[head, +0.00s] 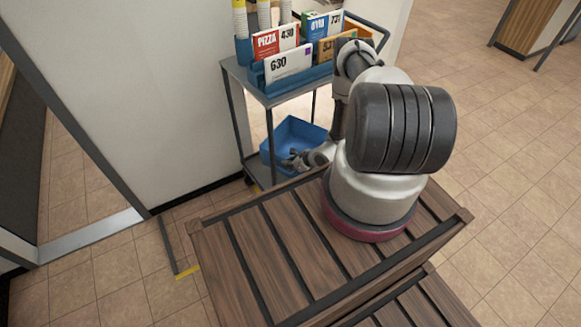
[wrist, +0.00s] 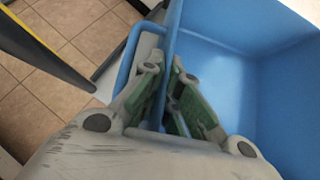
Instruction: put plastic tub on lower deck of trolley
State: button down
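The plastic tub is a blue open box (head: 293,133), low inside the trolley frame, below the upper deck, and looks somewhat tilted. It fills the right of the wrist view (wrist: 290,85) and looks empty where I see inside. My gripper (head: 293,162) is at its near side. In the wrist view the green-padded fingers (wrist: 166,98) are closed on both sides of the tub's thin wall. The trolley (head: 234,108) is grey-framed with two decks. Its lower deck is mostly hidden by the tub and my arm, so I cannot tell whether the tub's base touches it.
The trolley's upper deck carries a blue rack with cards marked 630 (head: 288,63), pizza (head: 268,43) and others, plus tubes. A slatted wooden bench (head: 270,245) lies in front. A white wall (head: 150,90) stands left; tiled floor (head: 520,180) is open at right.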

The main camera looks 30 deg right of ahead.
notch_tip(320, 180, down, 8)
jog(key=shift+f, duration=0.15)
dwell(0.4)
jog(key=c, duration=1.6)
grip_release()
jog(key=shift+f, duration=0.1)
jog(key=shift+c, duration=0.2)
send_near(289, 176)
jog(key=v, duration=0.3)
jog(key=shift+w+a, duration=0.1)
jog(key=shift+a, duration=0.05)
